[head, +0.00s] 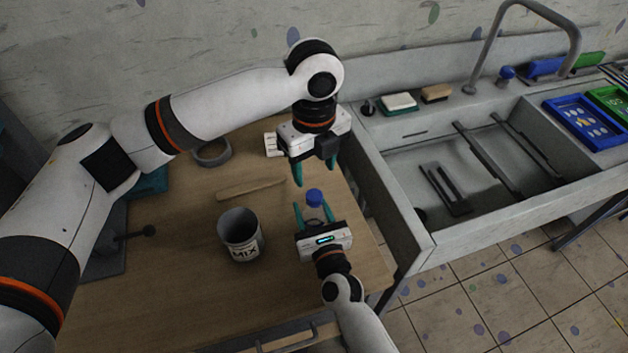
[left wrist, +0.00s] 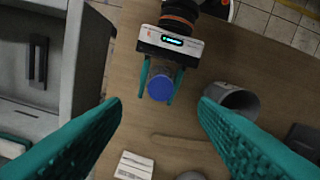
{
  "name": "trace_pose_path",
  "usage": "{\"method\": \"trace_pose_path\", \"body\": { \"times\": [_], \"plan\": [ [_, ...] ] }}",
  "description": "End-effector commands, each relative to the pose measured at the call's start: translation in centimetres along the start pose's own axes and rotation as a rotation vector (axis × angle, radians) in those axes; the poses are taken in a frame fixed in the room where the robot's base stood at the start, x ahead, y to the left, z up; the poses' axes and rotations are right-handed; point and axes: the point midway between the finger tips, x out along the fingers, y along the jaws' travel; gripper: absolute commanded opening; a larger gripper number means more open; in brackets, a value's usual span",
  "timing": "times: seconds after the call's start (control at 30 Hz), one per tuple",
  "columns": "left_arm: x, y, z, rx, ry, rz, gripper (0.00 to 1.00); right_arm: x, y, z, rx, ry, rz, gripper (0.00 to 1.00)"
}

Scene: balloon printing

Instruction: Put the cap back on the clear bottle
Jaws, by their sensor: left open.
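The blue cap (head: 314,196) sits at the top of the clear bottle (head: 315,213), which is faint and mostly hidden. From above, the cap (left wrist: 160,87) covers the bottle's top, and I cannot tell how tightly it sits. My right gripper (head: 314,212) has one finger on each side of the bottle and appears shut on it. It also shows in the left wrist view (left wrist: 161,84). My left gripper (head: 314,176) is open and empty, pointing down above the cap and apart from it. Its teal fingers frame the left wrist view (left wrist: 160,118).
A MIX can (head: 241,240) stands left of the bottle. A wooden stick (head: 250,188) and a grey ring (head: 212,152) lie farther back on the wooden table (head: 180,270). A sink (head: 440,235) adjoins the table's right side.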

Motion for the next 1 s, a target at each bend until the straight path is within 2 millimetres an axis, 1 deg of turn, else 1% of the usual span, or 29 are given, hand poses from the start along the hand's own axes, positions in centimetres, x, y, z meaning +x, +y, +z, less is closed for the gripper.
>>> {"method": "trace_pose_path", "body": {
  "times": [0.03, 0.1, 0.23, 0.4, 0.63, 0.67, 0.7, 0.8, 1.0],
  "plan": [
    [-1.1, 0.1, 0.0, 0.001, 0.001, 0.002, 0.54, 0.0, 0.0, 0.0, 0.0, 0.001, 0.0, 0.0],
    [-2.3, 0.0, 0.0, 0.001, 0.002, 0.002, 0.54, 0.0, 0.0, 0.0, 0.0, 0.001, 0.0, 0.0],
    [-3.8, 0.0, 0.0, 0.001, 0.001, 0.0, 0.54, 0.0, 0.0, 0.0, 0.0, 0.001, 0.0, 0.0],
    [-4.6, 0.0, 0.0, 0.0, 0.0, 0.0, 0.54, 0.0, 0.0, 0.0, 0.0, 0.001, 0.0, 0.0],
    [-4.6, 0.0, 0.0, 0.0, 0.0, -0.001, 0.54, 0.0, 0.0, 0.0, 0.0, 0.001, 0.0, 0.0],
    [-4.6, 0.0, 0.0, 0.0, 0.0, -0.001, 0.54, 0.0, 0.0, 0.0, 0.0, 0.001, 0.0, 0.53],
    [-4.6, 0.0, 0.0, 0.0, 0.0, -0.001, 0.54, 0.0, 0.0, 0.0, 0.0, 0.001, 0.0, 0.6],
    [-4.6, 0.0, 0.0, 0.0, 0.0, -0.001, 0.54, 0.0, 0.0, 0.0, 0.0, 0.001, 0.0, 0.74],
    [-4.5, 0.0, 0.0, 0.0, 0.0, -0.001, 0.54, 0.0, 0.0, 0.0, 0.0, 0.0, 0.0, 0.74]
  ]
}}
